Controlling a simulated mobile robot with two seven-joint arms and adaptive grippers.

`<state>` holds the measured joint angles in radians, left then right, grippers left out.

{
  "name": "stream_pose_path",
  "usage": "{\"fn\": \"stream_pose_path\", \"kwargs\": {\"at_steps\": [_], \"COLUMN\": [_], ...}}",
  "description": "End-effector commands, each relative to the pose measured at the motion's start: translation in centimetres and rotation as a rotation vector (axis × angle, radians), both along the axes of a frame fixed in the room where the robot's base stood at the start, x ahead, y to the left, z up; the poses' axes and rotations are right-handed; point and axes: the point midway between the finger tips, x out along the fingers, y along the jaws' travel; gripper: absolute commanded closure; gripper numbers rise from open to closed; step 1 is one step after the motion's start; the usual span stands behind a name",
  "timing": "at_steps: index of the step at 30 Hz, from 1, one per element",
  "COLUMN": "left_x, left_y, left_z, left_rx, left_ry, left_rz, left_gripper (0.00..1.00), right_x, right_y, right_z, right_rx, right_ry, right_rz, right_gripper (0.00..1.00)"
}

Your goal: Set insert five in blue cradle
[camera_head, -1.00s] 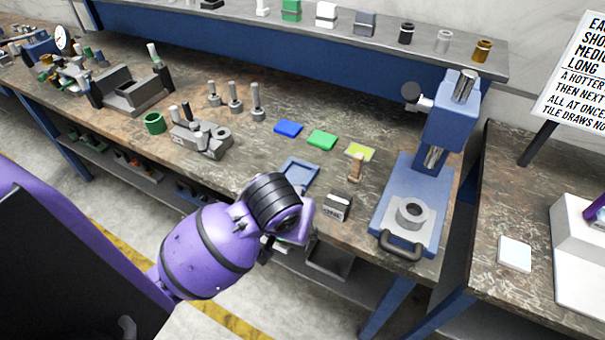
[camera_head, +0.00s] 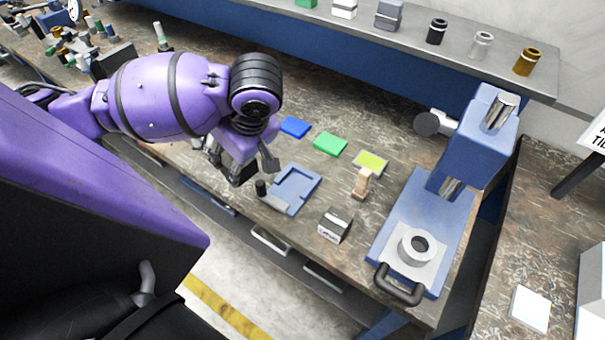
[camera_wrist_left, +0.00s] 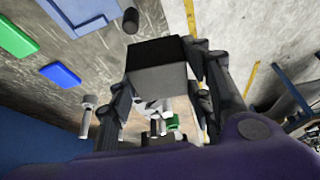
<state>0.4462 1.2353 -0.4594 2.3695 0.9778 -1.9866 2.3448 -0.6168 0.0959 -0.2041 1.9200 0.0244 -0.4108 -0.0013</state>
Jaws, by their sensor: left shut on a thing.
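The blue cradle (camera_head: 312,181), a shallow grey-blue tray with a recess, lies near the bench's front edge in the head view. A dark upright knob stands at its left corner. Part of the cradle also shows at the top of the left wrist view (camera_wrist_left: 66,24). My left gripper (camera_head: 240,163) is just left of the cradle, apart from it. It is shut on a block with a black upper face and grey side (camera_wrist_left: 158,82), likely the insert. No number is readable on it. My right gripper is in neither view.
Blue (camera_head: 295,127), green (camera_head: 330,144) and yellow-green (camera_head: 371,162) tiles lie behind the cradle. A wooden peg (camera_head: 362,183) and a labelled grey block (camera_head: 335,226) stand to its right. A blue press (camera_head: 436,215) stands further right.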

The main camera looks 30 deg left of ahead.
Motion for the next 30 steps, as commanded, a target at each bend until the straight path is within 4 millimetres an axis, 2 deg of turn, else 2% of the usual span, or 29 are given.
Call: {"fn": "stream_pose_path", "kwargs": {"at_steps": [1, 6, 12, 23, 30], "left_x": [-0.1, -0.5, 0.6, 6.2, 8.7], "left_y": [0.6, 1.2, 0.4, -4.1, -6.2], "left_z": [0.7, 1.3, 0.8, -2.3, -6.0], "left_rx": [0.004, 0.001, -0.005, -0.005, -0.004], "left_ry": [-0.005, -0.005, -0.007, -0.007, -0.002], "left_rz": [0.036, 0.102, 0.107, 0.105, 0.106], "left_gripper": [1.00, 1.00, 1.00, 1.00, 1.00], "right_x": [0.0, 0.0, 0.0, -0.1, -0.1], "right_y": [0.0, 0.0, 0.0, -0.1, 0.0], "right_z": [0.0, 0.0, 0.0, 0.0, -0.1], "right_rx": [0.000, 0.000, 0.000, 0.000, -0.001], "right_ry": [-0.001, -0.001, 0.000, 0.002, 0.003], "right_rz": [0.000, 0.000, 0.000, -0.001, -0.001], "right_gripper": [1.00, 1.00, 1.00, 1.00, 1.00]}}
